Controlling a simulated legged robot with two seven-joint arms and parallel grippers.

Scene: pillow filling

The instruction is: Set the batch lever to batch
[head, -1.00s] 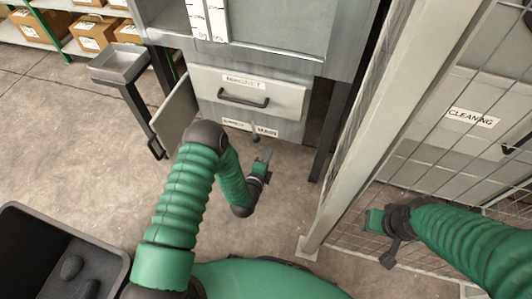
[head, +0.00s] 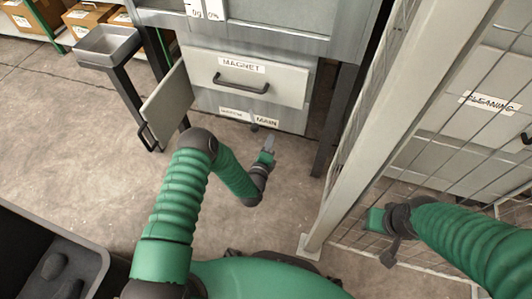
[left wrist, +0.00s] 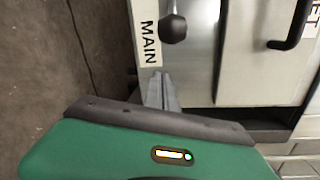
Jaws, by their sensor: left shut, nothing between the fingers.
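The batch lever shows as a dark round knob (head: 254,127) low on the grey machine, under the magnet drawer. In the left wrist view the knob (left wrist: 173,28) sits beside the MAIN label (left wrist: 149,42). In the head view the MAIN label (head: 266,122) is right of a second, hard-to-read label (head: 232,113). My left gripper (head: 269,145) is shut and empty, just below and right of the knob. Its fingers (left wrist: 162,90) show under the MAIN label in the wrist view, apart from the knob. My right gripper (head: 376,218) is by the mesh fence; its jaw state is unclear.
The magnet drawer (head: 245,78) with its dark handle is above the lever. An open flap (head: 168,105) stands left of it, beside a grey tray on a post (head: 107,45). A mesh fence with a pale post (head: 385,130) is at right. A dark bin (head: 85,260) is lower left.

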